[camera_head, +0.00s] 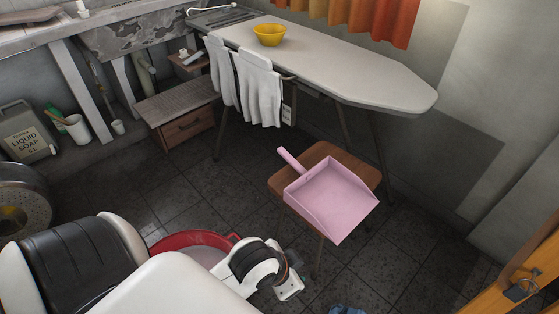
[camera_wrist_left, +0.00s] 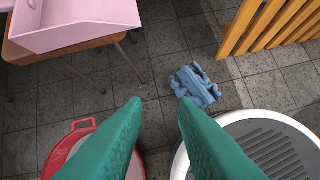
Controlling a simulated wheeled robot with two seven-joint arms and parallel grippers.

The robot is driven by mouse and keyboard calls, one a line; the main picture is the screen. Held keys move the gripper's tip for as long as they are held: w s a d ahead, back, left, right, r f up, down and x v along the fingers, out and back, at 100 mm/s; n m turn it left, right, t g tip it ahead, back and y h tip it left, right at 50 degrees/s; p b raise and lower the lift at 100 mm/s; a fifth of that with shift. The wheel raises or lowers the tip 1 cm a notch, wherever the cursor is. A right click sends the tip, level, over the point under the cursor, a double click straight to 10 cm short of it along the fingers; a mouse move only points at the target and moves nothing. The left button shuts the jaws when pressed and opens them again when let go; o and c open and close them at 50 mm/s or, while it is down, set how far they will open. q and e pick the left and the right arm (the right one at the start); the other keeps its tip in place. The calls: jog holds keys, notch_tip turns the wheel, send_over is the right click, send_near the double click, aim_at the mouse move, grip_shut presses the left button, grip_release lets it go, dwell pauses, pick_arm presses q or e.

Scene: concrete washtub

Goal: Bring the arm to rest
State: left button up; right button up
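My left arm comes in at the bottom of the head view, white with a black joint. Its wrist end (camera_head: 288,287) is beside the red basin, low over the floor; the fingertips are hard to make out there. In the left wrist view my left gripper (camera_wrist_left: 159,102) shows two green fingers spread apart with nothing between them. Beyond the fingertips is dark tiled floor. My right gripper is not in view.
A red basin (camera_head: 188,239) stands beside the arm. A pink dustpan (camera_head: 332,198) lies on a brown stool (camera_head: 278,184). A blue cloth (camera_wrist_left: 195,85) lies on the floor. An ironing board (camera_head: 370,80) holds a yellow bowl (camera_head: 270,34). A wooden slatted piece (camera_wrist_left: 262,25) stands right.

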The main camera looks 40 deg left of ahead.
pick_arm(q)
jog(key=shift+s+a+r+n+y, duration=0.2)
jog(key=shift+s+a+r+n, duration=0.05)
jog(key=shift+s+a+n, duration=0.35)
jog(key=shift+s+a+r+n+y, duration=0.25)
jog(key=shift+s+a+n, duration=0.2)
jog(key=shift+s+n, duration=0.15)
jog(key=shift+w+f, duration=0.1)
